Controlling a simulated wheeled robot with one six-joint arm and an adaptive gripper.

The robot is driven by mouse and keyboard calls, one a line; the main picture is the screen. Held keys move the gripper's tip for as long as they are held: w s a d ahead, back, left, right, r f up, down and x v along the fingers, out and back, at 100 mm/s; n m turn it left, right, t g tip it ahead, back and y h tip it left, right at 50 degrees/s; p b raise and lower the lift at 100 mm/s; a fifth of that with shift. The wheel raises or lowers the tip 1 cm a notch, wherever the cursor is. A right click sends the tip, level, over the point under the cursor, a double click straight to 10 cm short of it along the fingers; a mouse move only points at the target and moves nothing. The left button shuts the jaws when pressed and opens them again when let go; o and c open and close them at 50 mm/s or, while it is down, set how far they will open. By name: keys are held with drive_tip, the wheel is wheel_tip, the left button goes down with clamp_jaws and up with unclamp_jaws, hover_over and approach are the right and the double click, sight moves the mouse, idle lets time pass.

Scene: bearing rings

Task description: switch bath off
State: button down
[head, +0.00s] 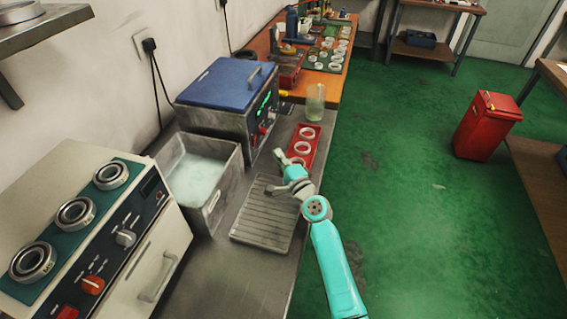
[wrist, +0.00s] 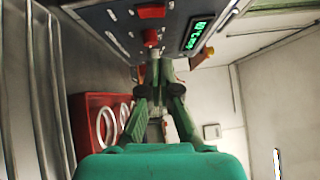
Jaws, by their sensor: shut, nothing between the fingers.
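The bath (head: 225,100) is a grey metal box with a blue lid, shut, on the bench by the wall. Its front panel has a lit green display (head: 265,103), which also shows in the wrist view (wrist: 198,33). A red control (wrist: 150,12) and a second red knob-like control (wrist: 150,37) sit beside the display. My gripper (head: 279,156) is shut and empty, in front of the panel's near end. In the wrist view, its fingertips (wrist: 154,68) are just below the second red control. I cannot tell whether they touch it.
A red tray (head: 318,131) with white rings lies right of my gripper. A glass beaker (head: 315,103) stands beyond it. An open metal tub (head: 232,166) of pale liquid and a ribbed drain tray (head: 262,228) are nearer. A control cabinet (head: 178,235) with rings on top stands at lower left.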

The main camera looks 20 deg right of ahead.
sight(255, 141)
drive_tip(key=shift+w+a+r, duration=0.15)
drive_tip(key=shift+w+a, duration=0.5)
drive_tip(key=shift+w, duration=0.4)
drive_tip(key=shift+w+a+r, duration=0.1)
drive_tip(key=shift+w+a, duration=0.5)
drive_tip(key=shift+w, duration=0.45)
drive_tip(key=shift+w+a+r, duration=0.15)
drive_tip(key=shift+w+a, duration=0.5)
drive_tip(key=shift+w, duration=0.4)
drive_tip(key=shift+w+a+r, duration=0.1)
drive_tip(key=shift+a+r, duration=0.05)
drive_tip(key=shift+a, duration=0.05)
drive_tip(key=shift+d, duration=0.1)
